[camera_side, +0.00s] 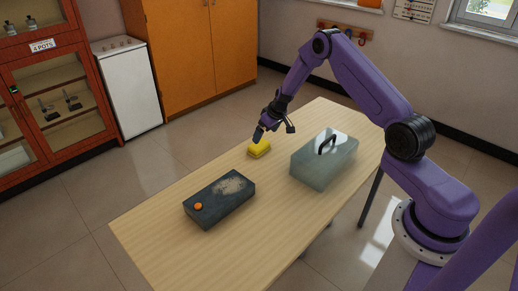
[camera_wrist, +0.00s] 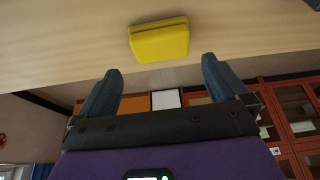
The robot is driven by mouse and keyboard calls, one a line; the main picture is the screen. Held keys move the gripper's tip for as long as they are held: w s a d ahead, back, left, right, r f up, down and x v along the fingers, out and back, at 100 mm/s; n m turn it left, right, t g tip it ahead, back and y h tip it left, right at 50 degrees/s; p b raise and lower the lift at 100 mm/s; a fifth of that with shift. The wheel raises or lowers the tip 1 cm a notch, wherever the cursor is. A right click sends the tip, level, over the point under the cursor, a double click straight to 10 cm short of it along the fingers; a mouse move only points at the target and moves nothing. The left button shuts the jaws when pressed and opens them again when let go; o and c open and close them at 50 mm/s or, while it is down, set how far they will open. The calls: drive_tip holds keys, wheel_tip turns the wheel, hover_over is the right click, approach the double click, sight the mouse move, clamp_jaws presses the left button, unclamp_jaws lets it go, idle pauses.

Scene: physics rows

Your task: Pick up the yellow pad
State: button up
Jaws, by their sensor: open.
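The yellow pad (camera_side: 260,148) lies on the wooden table near its far long edge. It also shows in the wrist view (camera_wrist: 160,42), top centre, beyond my fingertips and roughly between their lines. My gripper (camera_side: 260,136) is just above the pad in the side view and hides part of its top. In the wrist view my gripper (camera_wrist: 160,75) has its two dark fingers spread wide with nothing between them. Whether a finger touches the pad I cannot tell from the side view; in the wrist view they look apart.
A dark grey block (camera_side: 219,200) with a pale dusty patch and an orange knob (camera_side: 198,206) lies left of the pad. A translucent box (camera_side: 318,165) with a black handle (camera_side: 326,144) stands to the right. The table (camera_side: 150,243) is bare at its left end.

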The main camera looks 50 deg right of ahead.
sight(260, 145)
drive_tip(key=shift+x, duration=3.75)
drive_tip(key=shift+w, duration=0.1)
drive_tip(key=c, duration=0.7)
